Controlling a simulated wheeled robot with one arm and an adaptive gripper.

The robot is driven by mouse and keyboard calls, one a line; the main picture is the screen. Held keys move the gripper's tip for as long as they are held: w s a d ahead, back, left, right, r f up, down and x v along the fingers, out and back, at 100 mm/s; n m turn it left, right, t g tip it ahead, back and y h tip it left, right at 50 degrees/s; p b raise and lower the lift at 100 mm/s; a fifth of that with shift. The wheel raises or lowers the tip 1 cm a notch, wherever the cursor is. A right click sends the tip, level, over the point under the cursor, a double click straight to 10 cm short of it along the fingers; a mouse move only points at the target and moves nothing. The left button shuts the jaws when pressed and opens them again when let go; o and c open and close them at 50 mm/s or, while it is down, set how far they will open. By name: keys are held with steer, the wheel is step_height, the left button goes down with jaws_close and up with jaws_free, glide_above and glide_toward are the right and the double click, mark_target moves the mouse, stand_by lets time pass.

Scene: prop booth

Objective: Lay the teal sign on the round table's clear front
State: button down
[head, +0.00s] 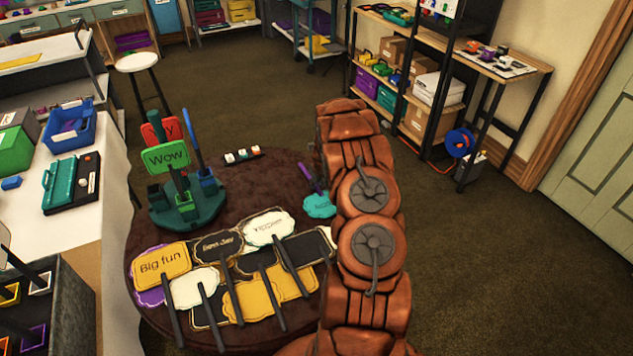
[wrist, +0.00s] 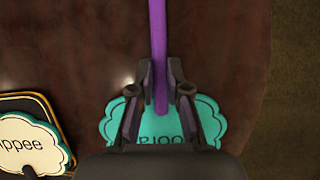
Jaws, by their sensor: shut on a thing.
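The teal sign (head: 319,205) is a scalloped plaque on a purple stick, at the right side of the round brown table (head: 262,185), partly behind my arm. In the wrist view the teal sign (wrist: 185,122) lies under my gripper (wrist: 161,80), its lettering partly covered by the fingers. My gripper is shut on the purple stick just beyond the plaque, and the stick runs away toward the top of the picture. I cannot tell whether the sign touches the table. My gripper's fingers are hidden in the head view.
Several signs, including a yellow "Big fun" one (head: 161,264) and a white one (head: 268,229), cover the table's near part. A green stand (head: 187,211) with upright signs is at left. Small blocks (head: 242,155) sit at the far edge. The middle is bare.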

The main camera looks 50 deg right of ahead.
steer(key=shift+f, duration=0.1)
steer(key=c, duration=1.1)
jaws_free()
steer(key=shift+c, duration=0.2)
steer(key=b+v, duration=0.4)
steer(key=v, duration=0.8)
